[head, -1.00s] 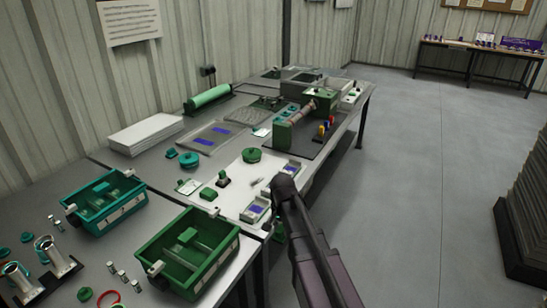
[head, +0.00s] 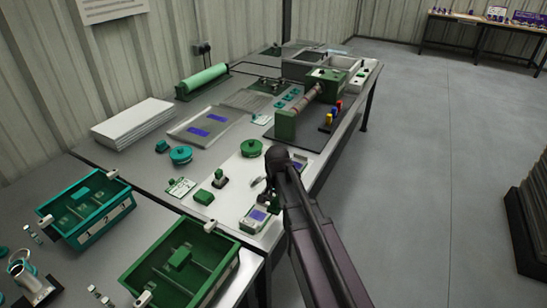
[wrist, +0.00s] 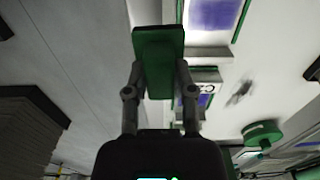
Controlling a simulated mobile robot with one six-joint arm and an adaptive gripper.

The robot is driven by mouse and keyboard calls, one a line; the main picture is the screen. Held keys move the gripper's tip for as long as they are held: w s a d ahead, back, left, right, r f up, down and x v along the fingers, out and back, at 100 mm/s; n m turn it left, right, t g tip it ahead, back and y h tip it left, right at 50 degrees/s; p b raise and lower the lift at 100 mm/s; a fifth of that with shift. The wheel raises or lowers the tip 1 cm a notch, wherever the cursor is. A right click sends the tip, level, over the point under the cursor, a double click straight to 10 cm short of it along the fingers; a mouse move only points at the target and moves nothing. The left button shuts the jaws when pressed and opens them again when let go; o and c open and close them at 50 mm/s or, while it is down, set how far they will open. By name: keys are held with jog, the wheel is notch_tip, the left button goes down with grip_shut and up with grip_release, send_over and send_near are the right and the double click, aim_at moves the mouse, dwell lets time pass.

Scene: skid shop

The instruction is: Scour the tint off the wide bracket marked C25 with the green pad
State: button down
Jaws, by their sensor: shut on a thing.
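In the wrist view the green pad (wrist: 158,50) is a flat green block pinched between the two fingers of my gripper (wrist: 158,88). A white piece with a blue-violet tinted face (wrist: 214,14) lies beyond the pad, at the top edge. A second pale piece with a blue patch (wrist: 206,88) is partly hidden by the right finger; its label reads "C2", the rest unreadable. In the head view two such blue-faced pieces sit on the white surface, one nearer (head: 255,217), one farther (head: 299,164). My arm hides the fingers there. Contact between pad and bracket cannot be seen.
A green divided bin (head: 225,268) and a teal bin (head: 122,212) stand on the near table. Open floor (head: 430,170) lies right.

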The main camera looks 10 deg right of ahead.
jog(key=shift+w+d, duration=0.1)
jog(key=shift+w, duration=0.2)
jog(key=shift+w, duration=0.1)
jog(key=w+r+p, duration=0.3)
jog(key=w, duration=1.3)
jog(key=shift+w+d, duration=0.15)
jog(key=shift+w, duration=0.05)
